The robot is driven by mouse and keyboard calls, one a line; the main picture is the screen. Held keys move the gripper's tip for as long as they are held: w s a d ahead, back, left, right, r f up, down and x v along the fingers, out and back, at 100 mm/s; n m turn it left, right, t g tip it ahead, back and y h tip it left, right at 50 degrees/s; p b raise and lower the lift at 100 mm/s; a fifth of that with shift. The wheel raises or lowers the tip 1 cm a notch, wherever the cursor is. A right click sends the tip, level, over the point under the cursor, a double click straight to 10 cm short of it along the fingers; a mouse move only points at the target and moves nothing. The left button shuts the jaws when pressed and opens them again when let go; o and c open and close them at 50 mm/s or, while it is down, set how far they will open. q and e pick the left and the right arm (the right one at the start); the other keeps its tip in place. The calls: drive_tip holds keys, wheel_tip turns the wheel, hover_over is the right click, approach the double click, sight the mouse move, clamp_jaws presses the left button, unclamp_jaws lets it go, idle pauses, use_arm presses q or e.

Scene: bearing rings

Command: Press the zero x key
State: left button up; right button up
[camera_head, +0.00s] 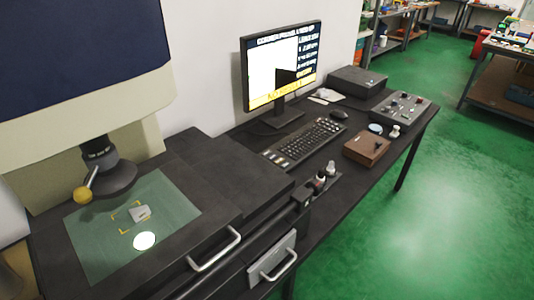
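No key can be read as the zero x key at this size. A black keyboard (307,142) with small keys lies on the dark bench in front of the monitor (283,68). A grey control box (401,107) with several knobs or buttons stands at the bench's far right; its labels are too small to read. The monitor shows a white area, a dark column of text and a yellow band. Neither of my grippers is in view.
A measuring machine stands at left, with a yellow ball lever (83,195) and a glass stage (172,193) carrying a small grey part (139,213). A mouse (339,115), brown box (367,149) and small bottles (331,168) are on the bench (345,190). Green floor lies right.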

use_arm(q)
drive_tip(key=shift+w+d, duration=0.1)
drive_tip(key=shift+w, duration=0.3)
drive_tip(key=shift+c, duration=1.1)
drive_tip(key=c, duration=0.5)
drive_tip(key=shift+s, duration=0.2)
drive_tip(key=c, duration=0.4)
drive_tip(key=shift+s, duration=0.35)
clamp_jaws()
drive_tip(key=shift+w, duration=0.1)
